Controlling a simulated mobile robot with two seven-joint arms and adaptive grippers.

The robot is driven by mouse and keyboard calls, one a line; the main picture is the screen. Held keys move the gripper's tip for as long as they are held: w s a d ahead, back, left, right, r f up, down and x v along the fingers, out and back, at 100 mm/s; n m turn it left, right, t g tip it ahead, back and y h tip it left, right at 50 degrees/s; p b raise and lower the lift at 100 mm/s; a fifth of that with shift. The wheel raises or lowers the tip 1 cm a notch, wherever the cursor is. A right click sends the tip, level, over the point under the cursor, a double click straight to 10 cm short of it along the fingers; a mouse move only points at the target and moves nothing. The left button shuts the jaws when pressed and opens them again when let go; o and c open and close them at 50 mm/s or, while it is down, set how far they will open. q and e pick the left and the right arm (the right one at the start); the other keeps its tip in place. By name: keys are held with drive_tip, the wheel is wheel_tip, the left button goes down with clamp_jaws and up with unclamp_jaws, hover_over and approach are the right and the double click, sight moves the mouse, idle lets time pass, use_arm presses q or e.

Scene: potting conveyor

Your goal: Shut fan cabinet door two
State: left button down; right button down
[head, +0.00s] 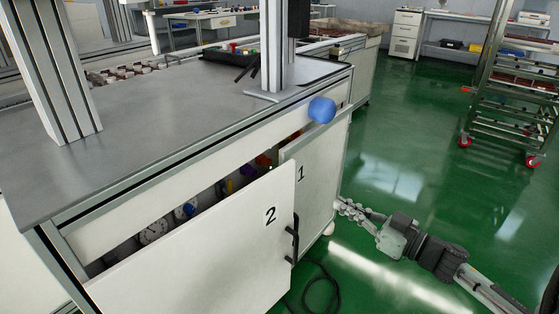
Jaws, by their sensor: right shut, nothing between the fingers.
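Cabinet door two (217,251), a white panel marked "2" with a black handle at its right edge, stands ajar. A dark gap above it shows gauges (154,231) and coloured parts inside the cabinet. Door one (317,175), marked "1", is to its right and partly behind door two's edge. My right gripper (343,205) is shut and empty, to the right of door two's handle (294,240), near the lower right of door one. Whether it touches door one I cannot tell. My left gripper is not in view.
The grey bench top (160,115) lies above the cabinet, with metal posts on it. A black cable (318,290) lies on the green floor. A wheeled rack (515,100) stands far right; floor between is clear.

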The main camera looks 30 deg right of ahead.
approach(291, 175)
drive_tip(key=x, duration=0.7)
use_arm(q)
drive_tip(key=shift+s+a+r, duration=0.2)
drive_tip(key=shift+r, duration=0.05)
